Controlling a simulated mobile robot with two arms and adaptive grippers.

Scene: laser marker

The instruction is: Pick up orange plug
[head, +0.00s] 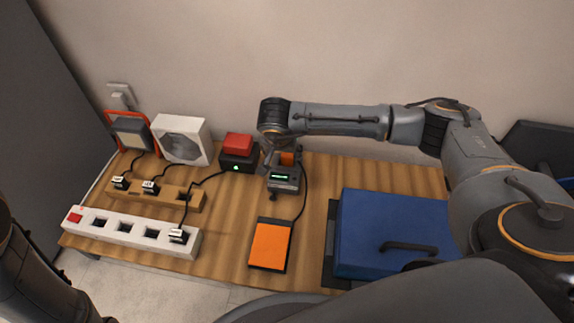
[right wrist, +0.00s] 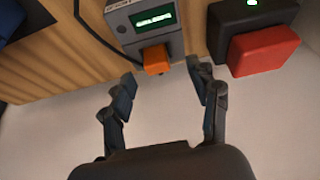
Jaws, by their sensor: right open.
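The orange plug (right wrist: 155,58) sits at the edge of a grey device with a lit green display (right wrist: 153,20). In the head view the plug (head: 287,158) shows just behind the device (head: 284,178), partly hidden by my gripper. My right gripper (right wrist: 161,82) is open, with a finger on each side of the plug's line and the plug slightly beyond the fingertips; no contact shows. In the head view the right gripper (head: 280,154) is over the device's back side. My left gripper is out of view; only part of the arm shows at the left.
A black box with a red top (head: 238,147) stands close left of the device. An orange pedal-like pad (head: 270,245) lies in front, its cable beside the device. A blue case (head: 390,230) stands right, and a white power strip (head: 133,232) lies front left.

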